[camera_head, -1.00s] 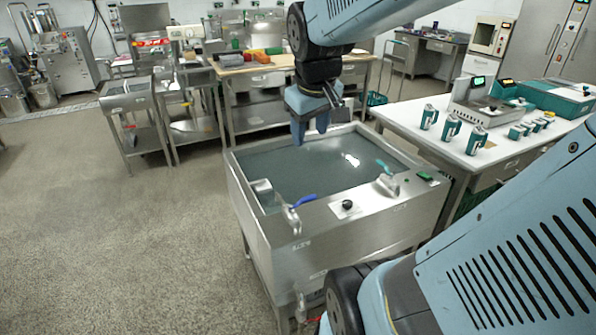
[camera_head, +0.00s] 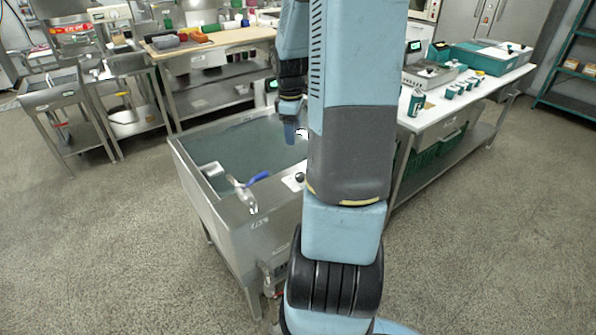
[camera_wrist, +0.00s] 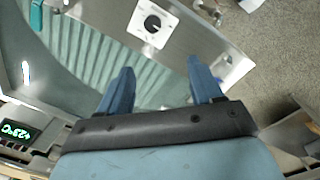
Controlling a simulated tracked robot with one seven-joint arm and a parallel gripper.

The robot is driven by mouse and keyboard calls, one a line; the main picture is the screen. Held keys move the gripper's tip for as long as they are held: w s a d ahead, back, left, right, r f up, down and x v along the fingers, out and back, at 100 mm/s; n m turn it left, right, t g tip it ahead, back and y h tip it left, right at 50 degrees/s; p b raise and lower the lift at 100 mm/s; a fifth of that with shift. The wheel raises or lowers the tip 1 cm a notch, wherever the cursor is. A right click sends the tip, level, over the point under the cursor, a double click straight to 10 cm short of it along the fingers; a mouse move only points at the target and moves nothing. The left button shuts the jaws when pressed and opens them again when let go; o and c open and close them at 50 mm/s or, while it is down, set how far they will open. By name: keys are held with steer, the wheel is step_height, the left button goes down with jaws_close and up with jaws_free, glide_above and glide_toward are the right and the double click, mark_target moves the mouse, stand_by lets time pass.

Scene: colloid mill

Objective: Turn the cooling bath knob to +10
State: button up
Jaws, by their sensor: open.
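The cooling bath (camera_head: 222,200) is a steel tank with liquid in it, standing in front of me. Its black knob (camera_wrist: 153,23) sits on a white square dial plate (camera_wrist: 165,12) on the steel rim in the wrist view; the scale marks are too small to read. In the head view the knob (camera_head: 299,177) shows at the rim, partly behind my arm. My gripper (camera_wrist: 158,82) is open and empty, its two blue fingers apart. The fingers point toward the knob but are apart from it. In the head view my gripper (camera_head: 290,128) hangs above the bath.
A blue-handled tap (camera_head: 245,185) stands on the bath's left front rim. A green display (camera_wrist: 17,130) reads about +23°C in the wrist view. A white table (camera_head: 450,98) with several devices stands at right.

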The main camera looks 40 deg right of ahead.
steer(key=shift+n+y, duration=0.3)
steer(key=shift+n, duration=0.2)
steer(key=d+f, duration=0.1)
steer(key=f, duration=0.5)
steer(key=d+f, duration=0.1)
steer(key=f, duration=0.4)
steer(key=d+f, duration=0.1)
steer(key=f, duration=0.5)
steer(key=shift+w+f, duration=0.15)
steer(key=shift+f, duration=0.15)
steer(key=shift+c, duration=0.2)
steer(key=c, duration=1)
